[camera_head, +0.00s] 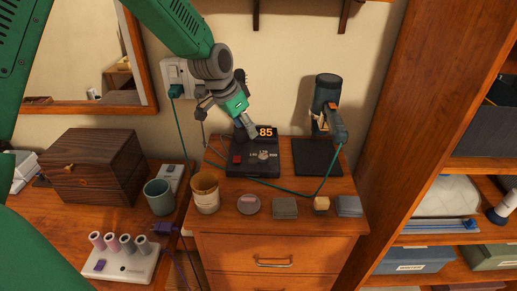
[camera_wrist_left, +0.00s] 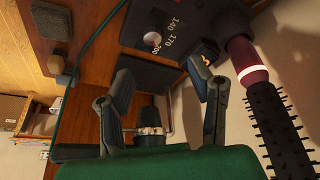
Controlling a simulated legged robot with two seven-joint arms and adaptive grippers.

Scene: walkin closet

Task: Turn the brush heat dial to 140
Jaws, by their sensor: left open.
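The black brush heat base (camera_head: 278,168) stands on the wooden cabinet, with an orange display (camera_head: 265,132) reading 85. The small silver heat dial (camera_head: 264,155) is on its top face; it also shows in the left wrist view (camera_wrist_left: 152,40), beside the marks 140, 170 and 200. Its pointer is too small to read. My left gripper (camera_head: 226,121) is open above the back left of the base. In the left wrist view its two fingers (camera_wrist_left: 162,92) are apart and empty, with the dial beyond them. The bristled brush (camera_wrist_left: 276,120), with a maroon handle, is right of the fingers.
A red switch (camera_head: 236,160) is on the base left of the dial. A dark hair dryer (camera_head: 326,95) stands to the right, its green cord crossing the cabinet front. A cup (camera_head: 205,193) and several small items line the front edge. A wall outlet (camera_head: 176,78) is behind.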

